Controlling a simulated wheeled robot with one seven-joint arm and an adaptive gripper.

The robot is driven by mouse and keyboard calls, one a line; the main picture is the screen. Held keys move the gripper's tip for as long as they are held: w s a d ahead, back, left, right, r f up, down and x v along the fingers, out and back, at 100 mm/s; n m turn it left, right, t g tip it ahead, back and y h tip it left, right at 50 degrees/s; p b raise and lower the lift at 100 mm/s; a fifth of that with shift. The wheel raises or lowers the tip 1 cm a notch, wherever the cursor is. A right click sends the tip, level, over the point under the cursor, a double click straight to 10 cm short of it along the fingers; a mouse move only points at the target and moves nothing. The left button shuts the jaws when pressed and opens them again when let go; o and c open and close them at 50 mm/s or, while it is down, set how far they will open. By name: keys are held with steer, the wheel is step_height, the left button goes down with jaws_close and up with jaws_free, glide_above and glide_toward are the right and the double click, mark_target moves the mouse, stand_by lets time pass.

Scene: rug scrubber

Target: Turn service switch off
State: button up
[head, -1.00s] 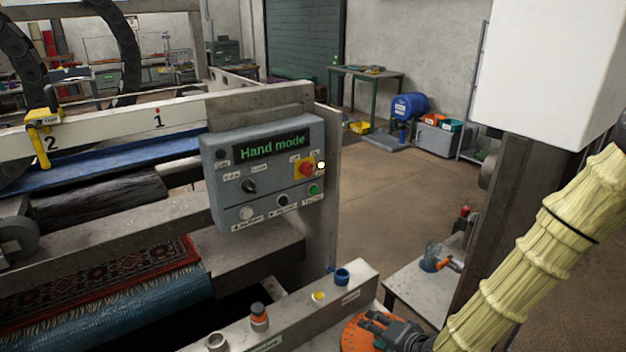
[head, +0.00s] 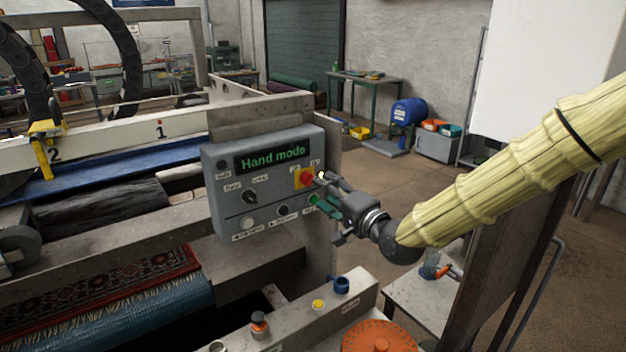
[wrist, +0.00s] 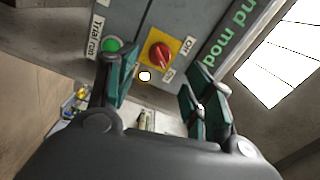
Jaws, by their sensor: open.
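The service switch is a red rotary knob on a yellow plate (head: 304,177), at the right side of a grey control panel (head: 230,207) whose display reads "Hand mode". In the wrist view the red knob (wrist: 160,56) shows between the fingers, with small On and Off labels beside its plate. My gripper (head: 323,192) is at the panel's right edge, close to the knob. Its fingers are apart and nothing is between them; they also show in the wrist view (wrist: 161,88). I cannot tell whether a fingertip touches the panel.
A green button (wrist: 112,46) labelled "Trial run" sits close beside the knob. A black selector (head: 249,197) and white button (head: 247,223) are on the same panel. Below is a ledge with a yellow button (head: 318,304) and blue ring (head: 341,285). Open floor lies behind, right.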

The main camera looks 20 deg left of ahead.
mark_target(311, 182)
steer(key=shift+p+x, duration=1.1)
steer(key=shift+x, duration=2.2)
steer(key=c, duration=1)
